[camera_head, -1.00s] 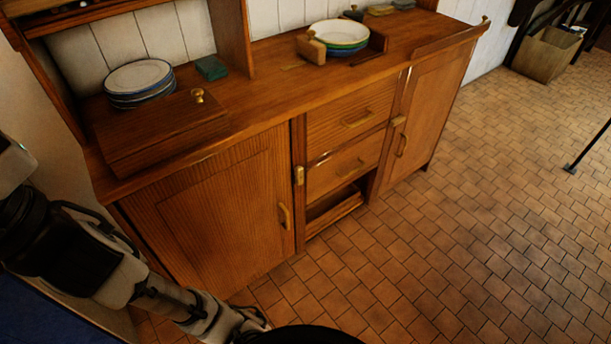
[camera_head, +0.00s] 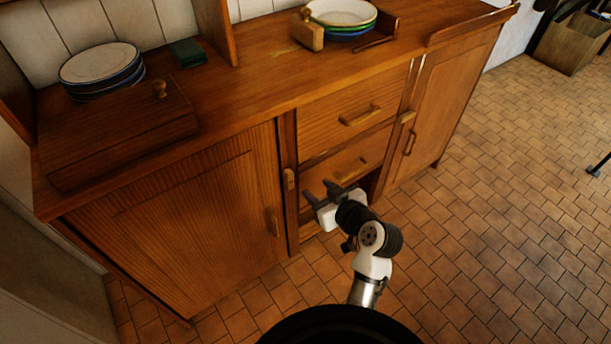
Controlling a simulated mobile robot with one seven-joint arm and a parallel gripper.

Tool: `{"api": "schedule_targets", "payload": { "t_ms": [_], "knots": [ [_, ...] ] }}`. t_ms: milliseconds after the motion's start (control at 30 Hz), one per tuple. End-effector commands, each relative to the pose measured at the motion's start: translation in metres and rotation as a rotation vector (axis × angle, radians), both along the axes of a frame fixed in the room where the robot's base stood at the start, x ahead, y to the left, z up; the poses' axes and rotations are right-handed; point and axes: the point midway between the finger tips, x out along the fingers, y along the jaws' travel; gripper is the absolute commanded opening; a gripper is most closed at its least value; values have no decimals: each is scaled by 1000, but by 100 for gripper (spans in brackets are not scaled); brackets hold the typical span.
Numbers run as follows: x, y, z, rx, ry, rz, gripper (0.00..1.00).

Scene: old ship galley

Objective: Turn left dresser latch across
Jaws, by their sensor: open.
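The wooden dresser (camera_head: 150,175) fills the left and middle of the view. Its left latch (camera_head: 289,179) is a small upright wooden piece on the post just right of the left door (camera_head: 200,232). The left door looks shut, with its handle (camera_head: 273,222) near the right edge. My gripper (camera_head: 323,193) is open and empty, in front of the lower middle of the dresser. Its fingers point up and left, a little right of and below the left latch. I see no contact with the latch. The gripper partly hides the open slot under the drawers.
Two drawers with handles (camera_head: 361,116) sit right of the latch. A right latch (camera_head: 407,117) and right door (camera_head: 440,105) are further right. Plate stacks (camera_head: 102,68) and a lidded box (camera_head: 115,135) stand on top.

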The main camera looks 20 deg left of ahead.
Motion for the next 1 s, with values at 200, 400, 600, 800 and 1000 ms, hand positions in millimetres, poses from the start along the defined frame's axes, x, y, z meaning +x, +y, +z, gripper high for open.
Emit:
{"api": "schedule_targets", "payload": {
  "t_ms": [200, 400, 600, 800, 1000],
  "knots": [
    [-12, -1, -18, -1, 27, 48, 44],
    [7, 24, -29, 0, 27, 50, 44],
    [32, 56, -46, -2, 27, 49, 44],
    [52, 81, -59, -1, 25, 46, 44],
    [62, 94, -67, -1, 25, 46, 44]
  ]
}}
